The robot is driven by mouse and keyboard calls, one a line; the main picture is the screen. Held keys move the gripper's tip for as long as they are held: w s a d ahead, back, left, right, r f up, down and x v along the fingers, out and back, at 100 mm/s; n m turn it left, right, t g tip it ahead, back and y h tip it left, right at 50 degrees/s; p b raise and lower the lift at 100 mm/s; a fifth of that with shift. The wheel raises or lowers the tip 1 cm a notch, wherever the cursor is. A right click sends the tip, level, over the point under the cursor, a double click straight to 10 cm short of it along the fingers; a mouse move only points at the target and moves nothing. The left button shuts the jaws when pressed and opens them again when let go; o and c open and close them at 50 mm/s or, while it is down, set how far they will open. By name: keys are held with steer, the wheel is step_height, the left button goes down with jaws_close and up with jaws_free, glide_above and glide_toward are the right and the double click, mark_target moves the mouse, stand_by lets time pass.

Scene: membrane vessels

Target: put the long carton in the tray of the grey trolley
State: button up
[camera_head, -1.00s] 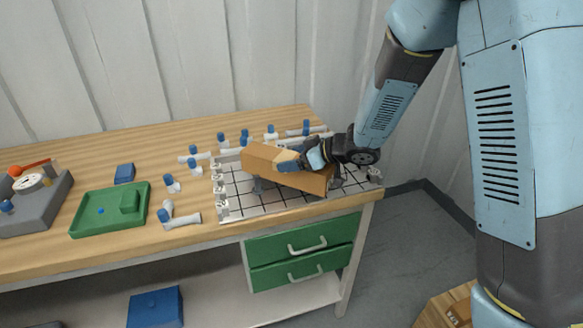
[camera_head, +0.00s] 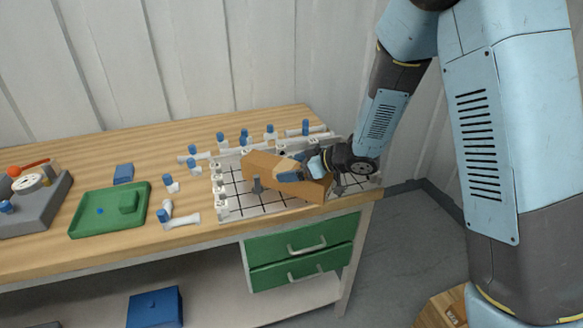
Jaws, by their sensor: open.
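The long carton (camera_head: 261,164) is a brown box lying slantwise over the white gridded plate (camera_head: 238,203) at the right end of the bench. Its right end reaches close to the bench's front edge. My gripper (camera_head: 287,172) is at the middle of the carton, coming in from the right. Its jaws are open, and whether they touch the carton cannot be told. The gripper hides part of the carton's middle and right side. No grey trolley or its tray can be made out in this view.
Several small blue-capped white fittings (camera_head: 168,184) stand and lie around the plate. A green tray (camera_head: 85,228) and a grey box (camera_head: 38,205) are on the bench at left. Green drawers (camera_head: 300,253) are under the plate. A wooden box (camera_head: 440,310) is on the floor at lower right.

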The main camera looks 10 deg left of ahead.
step_height(320, 180, up, 6)
steer(key=f, duration=0.1)
glide_above(329, 178)
steer(key=shift+s+a+r, duration=0.1)
steer(key=shift+s+r, duration=0.05)
steer(key=shift+r, duration=0.1)
steer(key=w+d+r+m+t+h, duration=0.2)
steer(key=d+r+m+t+h, duration=0.4)
steer(key=d, duration=0.6)
steer(key=w+d+r+m+t+h, duration=0.1)
steer(key=d+r+m+t+h, duration=0.2)
steer(key=d+r, duration=0.7)
steer(key=s+d+r+m+g+h, duration=0.1)
steer(key=s+d+m+g+h, duration=0.25)
steer(key=s+d, duration=0.6)
steer(key=s+a+m+g, duration=0.2)
steer(key=s, duration=1.2)
steer(key=shift+a+r+m+g, duration=0.2)
steer(key=shift+a+m+g, duration=0.05)
steer(key=shift+m+g, duration=0.1)
